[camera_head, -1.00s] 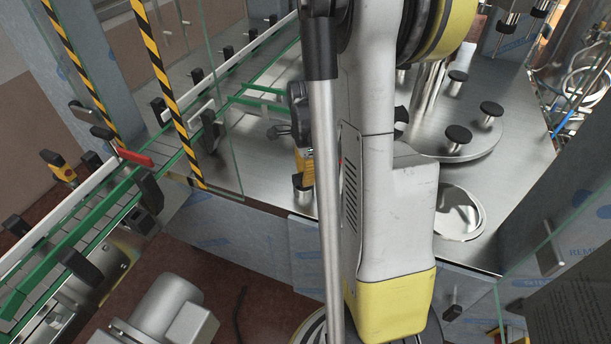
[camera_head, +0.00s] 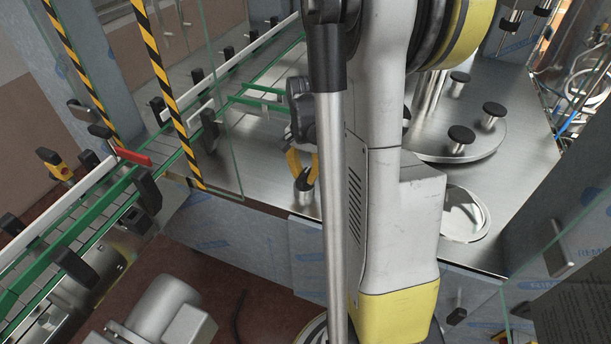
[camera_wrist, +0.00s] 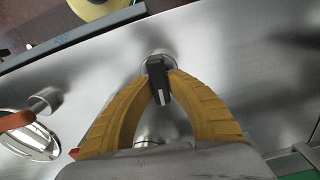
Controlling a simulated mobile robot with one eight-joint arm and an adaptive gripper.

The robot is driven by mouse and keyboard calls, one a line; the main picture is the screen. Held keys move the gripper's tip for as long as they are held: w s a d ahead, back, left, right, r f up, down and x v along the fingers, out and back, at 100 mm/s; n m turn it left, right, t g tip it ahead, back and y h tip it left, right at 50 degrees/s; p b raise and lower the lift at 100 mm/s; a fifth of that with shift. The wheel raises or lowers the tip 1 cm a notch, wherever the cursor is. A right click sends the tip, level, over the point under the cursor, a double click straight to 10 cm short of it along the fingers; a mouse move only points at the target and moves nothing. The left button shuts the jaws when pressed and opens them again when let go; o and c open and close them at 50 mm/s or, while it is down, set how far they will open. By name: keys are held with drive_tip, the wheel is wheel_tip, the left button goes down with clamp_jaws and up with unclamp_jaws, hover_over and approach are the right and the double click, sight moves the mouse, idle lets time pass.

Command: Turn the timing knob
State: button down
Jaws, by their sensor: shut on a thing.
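The timing knob (camera_wrist: 158,84) is a small black bar-shaped knob with a white mark on a round silver base, in the wrist view. The yellow fingers of my gripper (camera_wrist: 160,72) are shut on it, one fingertip on each side. In the head view my gripper (camera_head: 303,178) points down at the steel deck, left of my arm, with its tips at the dark top of the knob's silver base (camera_head: 304,198). My arm hides part of the deck behind it.
A green-railed conveyor (camera_head: 110,205) runs along the left. A striped post (camera_head: 165,85) and glass panel stand beside it. Black-capped posts stand on a round plate (camera_head: 475,145) to the right. The wrist view shows an orange handle (camera_wrist: 14,120) by a round silver plate (camera_wrist: 35,145).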

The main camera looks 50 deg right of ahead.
sight(305, 173)
drive_tip(key=shift+n, duration=0.6)
drive_tip(key=c, duration=1.3)
unclamp_jaws()
wheel_tip(305, 173, up, 12)
